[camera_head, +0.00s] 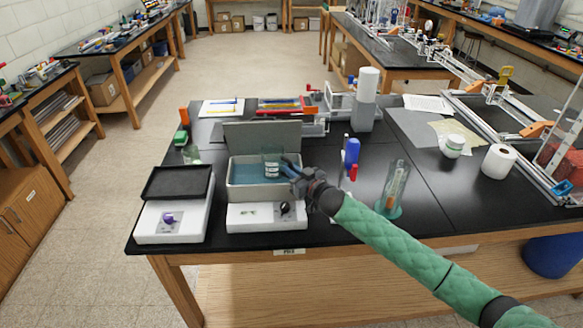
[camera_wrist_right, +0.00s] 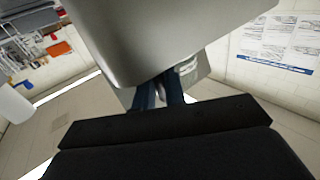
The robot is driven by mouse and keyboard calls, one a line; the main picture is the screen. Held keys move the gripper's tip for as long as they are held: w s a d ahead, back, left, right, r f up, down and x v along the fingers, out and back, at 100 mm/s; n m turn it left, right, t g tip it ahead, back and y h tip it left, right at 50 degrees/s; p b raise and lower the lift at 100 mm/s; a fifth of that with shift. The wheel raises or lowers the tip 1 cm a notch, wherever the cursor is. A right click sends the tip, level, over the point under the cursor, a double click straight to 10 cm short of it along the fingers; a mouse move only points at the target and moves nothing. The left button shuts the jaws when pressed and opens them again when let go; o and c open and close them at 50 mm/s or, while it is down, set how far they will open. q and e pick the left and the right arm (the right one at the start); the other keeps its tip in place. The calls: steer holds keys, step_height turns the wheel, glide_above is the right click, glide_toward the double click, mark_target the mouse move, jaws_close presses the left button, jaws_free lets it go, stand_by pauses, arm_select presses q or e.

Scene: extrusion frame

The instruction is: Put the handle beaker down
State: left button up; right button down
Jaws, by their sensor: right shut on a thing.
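The handle beaker (camera_head: 271,163) is clear with white markings and looks upright, over or in the open basin of the water bath (camera_head: 234,191). I cannot tell whether its base touches the bath. My right gripper (camera_head: 291,170) is shut on the beaker's right side, reaching in over the bath's right rim. In the right wrist view its blue fingers (camera_wrist_right: 160,92) are close together, partly hidden by a large grey surface. The beaker is not clear there. My left gripper is not in view.
The bath's raised grey lid (camera_head: 262,135) stands behind the basin. A white device with a black top (camera_head: 178,183) stands to the left. A blue bottle (camera_head: 352,152), a red-capped item (camera_head: 353,172) and a glass cylinder (camera_head: 395,187) stand to the right, near my arm.

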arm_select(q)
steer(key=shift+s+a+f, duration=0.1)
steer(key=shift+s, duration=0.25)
arm_select(e)
steer(key=shift+f, duration=0.15)
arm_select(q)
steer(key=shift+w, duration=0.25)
arm_select(e)
steer(key=shift+f, duration=0.3)
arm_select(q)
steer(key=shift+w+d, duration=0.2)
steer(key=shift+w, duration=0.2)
arm_select(e)
steer(key=shift+f, duration=0.3)
steer(key=c, duration=1.5)
jaws_free()
steer(key=shift+o, duration=0.2)
steer(key=shift+f, duration=0.15)
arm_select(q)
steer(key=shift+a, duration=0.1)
